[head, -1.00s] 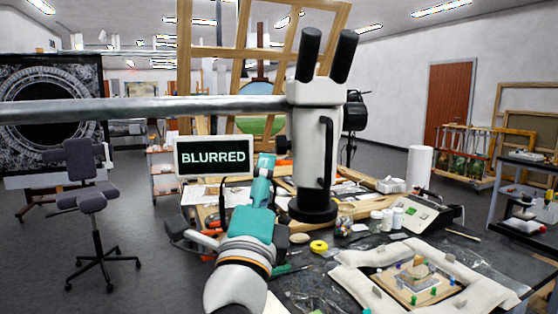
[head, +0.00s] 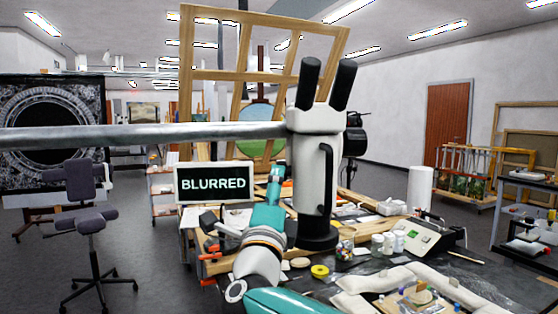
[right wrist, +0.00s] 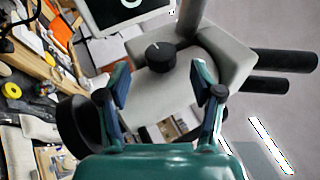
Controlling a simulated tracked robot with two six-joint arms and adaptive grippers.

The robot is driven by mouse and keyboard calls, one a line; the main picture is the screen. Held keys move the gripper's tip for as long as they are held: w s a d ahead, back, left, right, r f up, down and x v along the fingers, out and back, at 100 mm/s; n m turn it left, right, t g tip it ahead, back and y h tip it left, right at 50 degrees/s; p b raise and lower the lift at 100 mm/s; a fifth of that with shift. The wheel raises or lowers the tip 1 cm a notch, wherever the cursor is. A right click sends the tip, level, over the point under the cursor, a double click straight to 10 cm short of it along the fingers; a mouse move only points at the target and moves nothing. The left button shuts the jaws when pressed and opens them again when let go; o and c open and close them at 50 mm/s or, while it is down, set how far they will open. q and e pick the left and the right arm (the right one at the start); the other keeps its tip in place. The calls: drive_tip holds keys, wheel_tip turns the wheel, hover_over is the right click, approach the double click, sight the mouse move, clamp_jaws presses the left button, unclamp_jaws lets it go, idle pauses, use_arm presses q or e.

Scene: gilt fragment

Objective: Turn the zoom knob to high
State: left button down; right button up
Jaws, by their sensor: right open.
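The microscope (head: 311,180) stands on the bench in the head view, with a pale body and two black eyepieces. In the right wrist view its pale body (right wrist: 228,55) appears turned on its side. A round black zoom knob (right wrist: 160,56) sticks out from it, with a small pale mark on its face; its setting is not legible. My right gripper (right wrist: 160,75) is open and empty, its fingers on either side of the knob in the picture, with no visible contact. The monitor (head: 213,184) reads BLURRED. My left gripper is not in view.
A horizontal metal boom (head: 140,137) crosses to the microscope. Jars and a yellow tape roll (head: 320,271) lie near its base. A padded ring holds a fragment (head: 424,298) at the front right. A chair (head: 82,210) stands on the floor at left.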

drive_tip(key=p+x, duration=0.2)
drive_tip(key=x, duration=0.4)
drive_tip(key=shift+c, duration=0.2)
